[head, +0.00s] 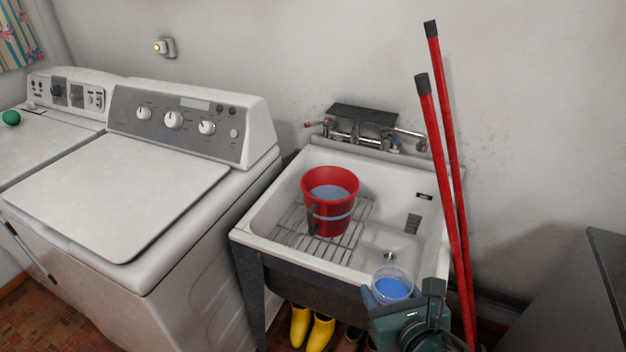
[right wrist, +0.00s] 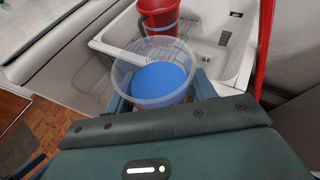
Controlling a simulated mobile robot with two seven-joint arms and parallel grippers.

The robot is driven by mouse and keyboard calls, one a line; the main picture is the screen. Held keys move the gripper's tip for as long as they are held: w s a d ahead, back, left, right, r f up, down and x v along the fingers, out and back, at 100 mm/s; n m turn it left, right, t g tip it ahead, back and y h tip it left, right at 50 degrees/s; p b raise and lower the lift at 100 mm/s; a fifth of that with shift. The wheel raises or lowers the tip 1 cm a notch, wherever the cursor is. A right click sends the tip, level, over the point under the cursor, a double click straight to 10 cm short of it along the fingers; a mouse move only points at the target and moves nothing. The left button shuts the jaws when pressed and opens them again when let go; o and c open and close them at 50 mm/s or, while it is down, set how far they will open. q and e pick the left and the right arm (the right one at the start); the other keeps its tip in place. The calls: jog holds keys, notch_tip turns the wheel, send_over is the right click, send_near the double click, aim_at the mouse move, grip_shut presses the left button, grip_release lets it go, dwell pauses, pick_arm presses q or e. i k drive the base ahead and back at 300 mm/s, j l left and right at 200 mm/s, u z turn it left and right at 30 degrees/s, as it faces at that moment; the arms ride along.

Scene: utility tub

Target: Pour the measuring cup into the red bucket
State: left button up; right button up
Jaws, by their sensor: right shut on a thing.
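The red bucket (head: 340,222) stands upright on a wire rack in the utility tub (head: 262,232), with pale liquid inside and a dark handle at its front left. The clear measuring cup (head: 392,287) holds blue liquid and is near upright. My right gripper (head: 388,298) is shut on the cup, in front of the tub's front right edge, apart from the bucket. In the right wrist view the cup (right wrist: 155,75) sits between the fingers, and the bucket (right wrist: 160,14) shows beyond it.
Two red poles (head: 450,180) lean at the tub's right side, close to my right gripper. A faucet (head: 365,137) is on the wall behind the tub. A white washer (head: 150,190) stands left. Yellow boots (head: 310,328) are below the tub.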

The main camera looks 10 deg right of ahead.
aim_at(330, 193)
jog(key=i+j+u, duration=0.1)
jog(key=i+j, duration=0.3)
jog(key=i+j+u, duration=0.1)
jog(key=i+j, duration=0.3)
jog(key=j, duration=0.2)
